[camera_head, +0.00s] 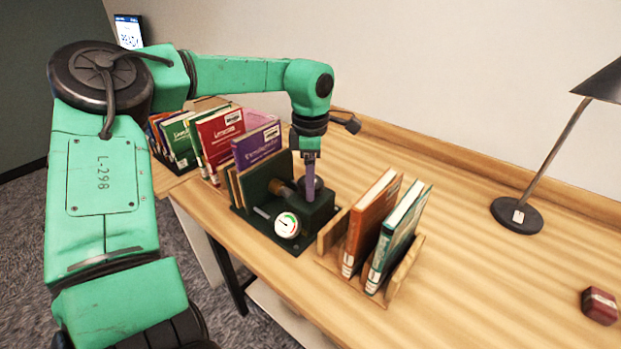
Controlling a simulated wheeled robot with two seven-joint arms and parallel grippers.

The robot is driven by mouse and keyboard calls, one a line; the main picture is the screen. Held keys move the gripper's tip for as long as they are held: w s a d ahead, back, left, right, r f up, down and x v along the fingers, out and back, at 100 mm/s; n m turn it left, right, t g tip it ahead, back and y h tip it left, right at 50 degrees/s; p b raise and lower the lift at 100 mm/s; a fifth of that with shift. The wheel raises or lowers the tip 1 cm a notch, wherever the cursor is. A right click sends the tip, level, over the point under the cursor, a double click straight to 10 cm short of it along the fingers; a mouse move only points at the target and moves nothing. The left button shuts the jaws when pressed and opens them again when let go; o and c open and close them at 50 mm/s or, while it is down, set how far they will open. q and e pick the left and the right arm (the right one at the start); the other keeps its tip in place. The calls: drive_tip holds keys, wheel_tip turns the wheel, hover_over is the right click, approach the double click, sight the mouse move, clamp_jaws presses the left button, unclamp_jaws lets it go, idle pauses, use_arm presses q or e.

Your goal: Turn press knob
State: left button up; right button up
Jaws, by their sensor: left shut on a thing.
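A dark green press (318,213) stands near the front edge of the wooden table. It has a flat upright plate (262,178), a round white gauge (287,225) with a coloured scale, and a dark knob (316,184) on top of its block. My left gripper (309,190) points straight down over the block and is shut on the knob. The fingers partly hide the knob, so its exact turn cannot be read. A purple book (257,143) stands upright behind the plate. My right gripper is out of view.
A wooden rack (407,263) with an orange book (370,222) and a green book (398,237) stands close right of the press. More books (222,132) stand behind left. A lamp (517,214) and a small red object (599,306) are at right. The table between is clear.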

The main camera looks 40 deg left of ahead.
use_arm(q)
drive_tip(key=shift+m, duration=0.3)
drive_tip(key=shift+r, duration=0.1)
drive_tip(key=o, duration=1.3)
drive_tip(key=shift+o, duration=0.2)
wheel_tip(320, 180, up, 14)
drive_tip(key=shift+r, duration=0.25)
